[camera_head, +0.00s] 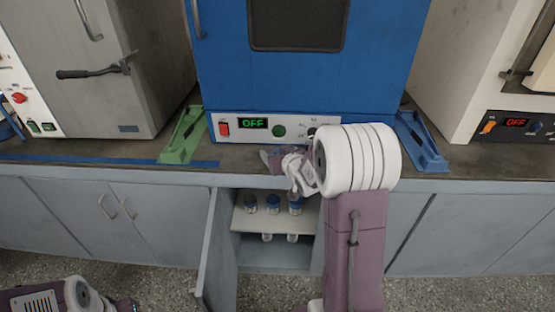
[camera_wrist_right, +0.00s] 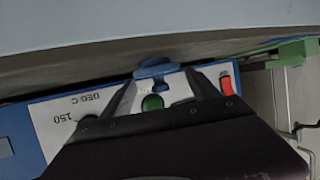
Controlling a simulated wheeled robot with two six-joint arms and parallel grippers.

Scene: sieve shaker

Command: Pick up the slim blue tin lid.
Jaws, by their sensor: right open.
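A small blue piece (camera_wrist_right: 155,68) shows just beyond and between the fingertips of my right gripper (camera_wrist_right: 162,74) in the right wrist view. It looks like the slim blue lid, but its outline is partly covered by the fingers, and I cannot tell whether they touch it. In the head view my right gripper (camera_head: 268,155) is low over the counter edge in front of the blue oven. It is open; the lid is not clear there. My left arm shows at the lower left; its fingers are not clear.
The blue oven (camera_head: 310,85) stands behind the gripper. A green bracket (camera_head: 178,150) and a blue bracket (camera_head: 422,145) flank it on the counter (camera_head: 120,152). Below, an open cabinet door (camera_head: 215,245) exposes a shelf (camera_head: 262,222) with several blue-topped jars (camera_head: 273,203).

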